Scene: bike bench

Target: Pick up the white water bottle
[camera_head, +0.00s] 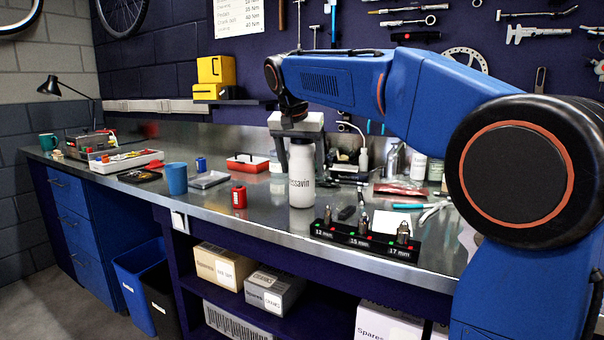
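The bottle's cap is hidden behind the gripper. One finger shows on each side of the bottle's neck; I cannot tell whether they touch it. The bottle's base appears to be on the bench.
A black socket holder (366,241) is right of the bottle at the bench's front edge. A red can (239,196), a blue cup (176,179) and a grey tray (208,180) are to the left. A red-and-white box (247,163) is behind. Pliers (433,211) lie right.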

